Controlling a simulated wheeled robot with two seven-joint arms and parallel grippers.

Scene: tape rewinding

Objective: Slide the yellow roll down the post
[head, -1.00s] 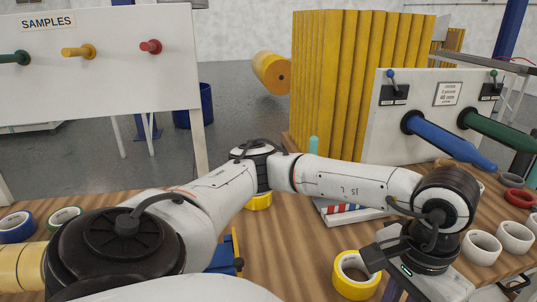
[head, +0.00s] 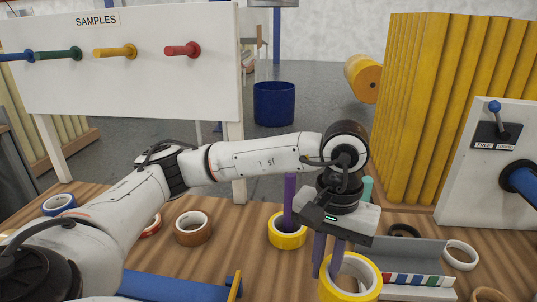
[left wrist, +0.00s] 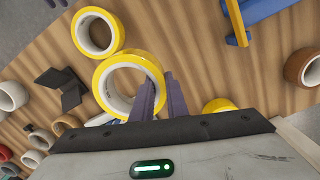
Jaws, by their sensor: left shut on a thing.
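My left gripper (head: 328,258) is shut on the wall of a yellow roll (head: 367,272), with one finger inside its hole. In the left wrist view the gripper (left wrist: 160,95) holds this roll (left wrist: 108,66) above the wooden table; its exact height is unclear. A purple post (head: 290,190) stands upright left of the gripper in the head view. Another yellow roll (head: 287,238) sits low around or against its foot. The held roll is apart from the post, to its right and nearer me. The left wrist view shows another yellow roll (left wrist: 113,25) beside the held one. My right gripper is out of view.
A brown roll (head: 192,228) lies left of the post. A teal post (head: 367,185) stands behind the gripper. A blue bar (head: 175,285) lies in front.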

